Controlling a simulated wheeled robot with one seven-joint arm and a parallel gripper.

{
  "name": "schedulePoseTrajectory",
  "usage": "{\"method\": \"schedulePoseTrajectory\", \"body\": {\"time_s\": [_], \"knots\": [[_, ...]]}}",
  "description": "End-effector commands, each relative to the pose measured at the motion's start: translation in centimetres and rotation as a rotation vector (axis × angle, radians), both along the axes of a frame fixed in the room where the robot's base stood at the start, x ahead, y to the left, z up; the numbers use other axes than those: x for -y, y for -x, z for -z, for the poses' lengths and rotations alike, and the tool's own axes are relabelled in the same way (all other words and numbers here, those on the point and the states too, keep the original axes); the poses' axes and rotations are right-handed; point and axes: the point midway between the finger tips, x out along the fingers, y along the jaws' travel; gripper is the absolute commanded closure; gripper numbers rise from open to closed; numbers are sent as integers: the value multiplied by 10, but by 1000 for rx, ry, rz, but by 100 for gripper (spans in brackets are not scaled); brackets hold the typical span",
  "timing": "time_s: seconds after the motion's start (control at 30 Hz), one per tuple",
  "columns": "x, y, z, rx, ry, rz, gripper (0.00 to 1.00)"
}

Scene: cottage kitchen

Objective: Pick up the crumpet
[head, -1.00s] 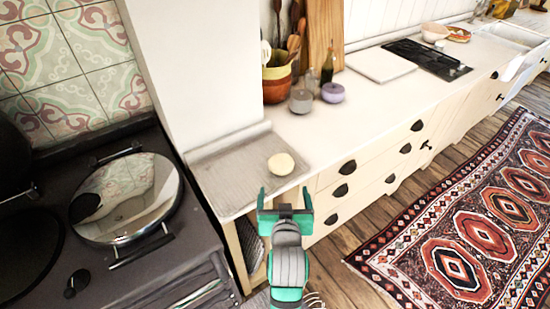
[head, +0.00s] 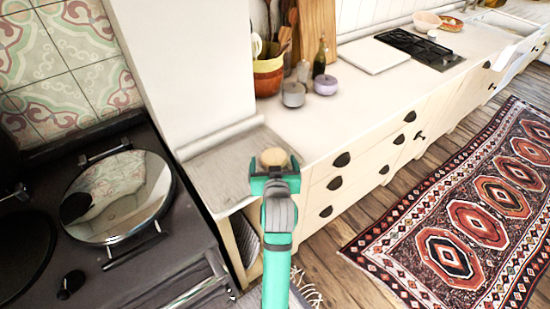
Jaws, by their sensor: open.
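The crumpet (head: 274,157) is a small round tan piece on the grey wooden board (head: 222,180) at the near left end of the counter. My gripper (head: 275,164) is open, with one finger on each side of the crumpet's near part as seen from above. The gripper body hides the crumpet's near edge. I cannot tell whether the fingers touch it or how high they are above the board.
The dark stove with its shiny round lid (head: 118,197) is to the left. A white wall column (head: 185,75) rises behind the board. Lidded jars (head: 293,94), a bottle and a utensil pot (head: 268,76) stand farther back. The counter to the right is mostly clear.

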Motion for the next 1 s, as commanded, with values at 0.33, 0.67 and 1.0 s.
{"method": "schedulePoseTrajectory", "body": {"time_s": [0.33, 0.67, 1.0], "knots": [[2, -28, 13, 0, 0, 3, 14], [0, -28, 13, 0, 0, 1, 49], [0, -28, 12, 1, 0, 0, 49]]}}
